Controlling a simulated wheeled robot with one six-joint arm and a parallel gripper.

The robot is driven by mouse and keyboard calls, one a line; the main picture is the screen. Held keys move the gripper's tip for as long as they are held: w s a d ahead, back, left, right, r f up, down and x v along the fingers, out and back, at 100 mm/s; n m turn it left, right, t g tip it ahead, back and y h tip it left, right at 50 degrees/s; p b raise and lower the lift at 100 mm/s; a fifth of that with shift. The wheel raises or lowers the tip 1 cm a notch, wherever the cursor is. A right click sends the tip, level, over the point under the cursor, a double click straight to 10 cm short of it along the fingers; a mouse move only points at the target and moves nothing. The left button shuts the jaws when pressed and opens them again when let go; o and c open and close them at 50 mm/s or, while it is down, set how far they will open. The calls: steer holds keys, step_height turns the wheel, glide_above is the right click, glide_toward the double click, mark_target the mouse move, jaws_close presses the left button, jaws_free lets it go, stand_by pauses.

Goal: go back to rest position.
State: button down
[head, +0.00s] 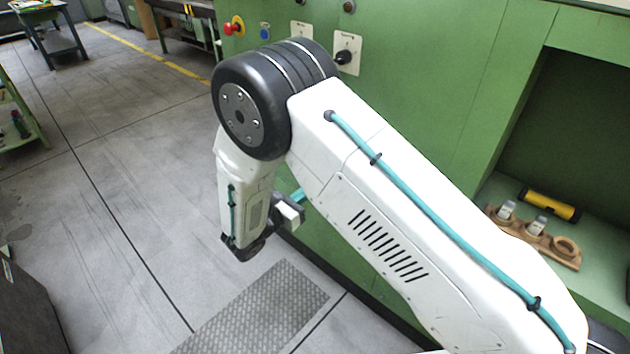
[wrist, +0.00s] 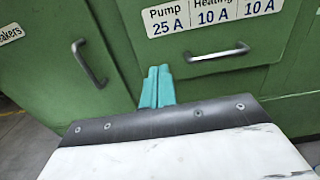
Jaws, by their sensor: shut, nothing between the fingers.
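My gripper (wrist: 157,88) shows in the wrist view as two teal fingers side by side, pressed together and empty. It is in front of the green cabinet front (wrist: 215,95), with a metal drawer handle (wrist: 218,54) just to its right. No contact with the handle is visible, but the exact gap cannot be told. In the head view my white arm rises from the lower right, bends at the black elbow joint, and the forearm hangs down. Only a bit of teal shows beside my wrist there; the rest of the gripper is hidden behind the arm.
Green machine panels (head: 440,90) stand close along the right, with a red button (head: 233,27) and a black knob (head: 344,57). A recess holds a wooden holder (head: 571,262) and a yellow-black cylinder (head: 550,204). Grey floor (head: 110,200) at left is open; a dark box (head: 25,310) stands lower left.

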steer(key=shift+s+a, duration=0.1)
steer(key=shift+s, duration=0.05)
steer(key=s+d+r+m+g+y, duration=0.1)
steer(key=s+d+r+m+g, duration=0.9)
steer(key=s+d+m+g, duration=0.35)
steer(key=s+d+r+m+t+y, duration=0.1)
steer(key=s+d+r+m+y, duration=0.4)
steer(key=s+r, duration=0.4)
steer(key=s+d+r+m+t+y, duration=0.1)
steer(key=s+d+r+m+y, duration=0.4)
steer(key=s, duration=0.6)
steer(key=shift+s+d+r+m+t+y, duration=0.2)
steer(key=shift+r+m+t+y, duration=0.15)
steer(key=shift+r+m+y, duration=1.15)
